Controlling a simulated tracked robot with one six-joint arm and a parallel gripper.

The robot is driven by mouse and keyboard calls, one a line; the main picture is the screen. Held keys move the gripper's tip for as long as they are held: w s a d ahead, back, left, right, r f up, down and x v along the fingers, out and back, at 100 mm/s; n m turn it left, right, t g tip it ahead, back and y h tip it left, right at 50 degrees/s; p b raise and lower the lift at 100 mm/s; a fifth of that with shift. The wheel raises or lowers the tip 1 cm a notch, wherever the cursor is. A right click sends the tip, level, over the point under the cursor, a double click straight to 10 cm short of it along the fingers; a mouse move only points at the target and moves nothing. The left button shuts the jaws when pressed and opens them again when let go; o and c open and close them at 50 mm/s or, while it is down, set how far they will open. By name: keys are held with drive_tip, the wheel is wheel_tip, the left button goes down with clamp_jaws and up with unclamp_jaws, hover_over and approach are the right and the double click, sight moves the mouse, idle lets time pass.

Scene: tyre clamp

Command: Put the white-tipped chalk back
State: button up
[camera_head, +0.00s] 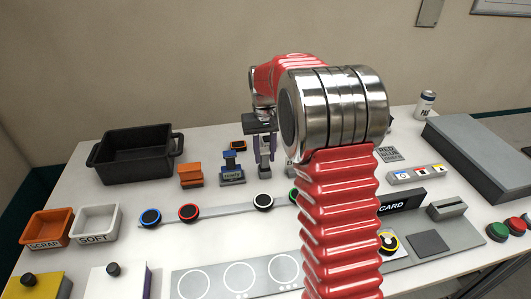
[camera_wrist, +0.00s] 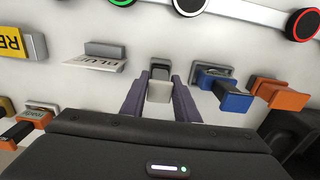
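I cannot make out the white-tipped chalk for certain. My gripper (camera_head: 264,150) points down over the middle of the table. In the wrist view its two dark purple fingers (camera_wrist: 160,88) stand apart, one on each side of a pale grey block (camera_wrist: 159,92). A dark grey piece (camera_wrist: 160,70) sits right behind that block. Narrow gaps seem to show between block and fingers, so I see no firm grip. A small light rack (camera_head: 404,178) with blue, yellow and red marked parts is at the right, but its contents are too small to identify.
A blue block (camera_wrist: 233,97) and an orange block (camera_wrist: 283,97) are right of the fingers in the wrist view. A black bin (camera_head: 130,165) stands at the back left, and a grey case (camera_head: 478,160) at right.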

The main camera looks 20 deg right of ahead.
drive_tip(key=o, duration=0.4)
drive_tip(key=shift+r, duration=0.1)
wheel_tip(320, 180, up, 12)
drive_tip(key=shift+r, duration=0.25)
idle(0.4)
idle(0.6)
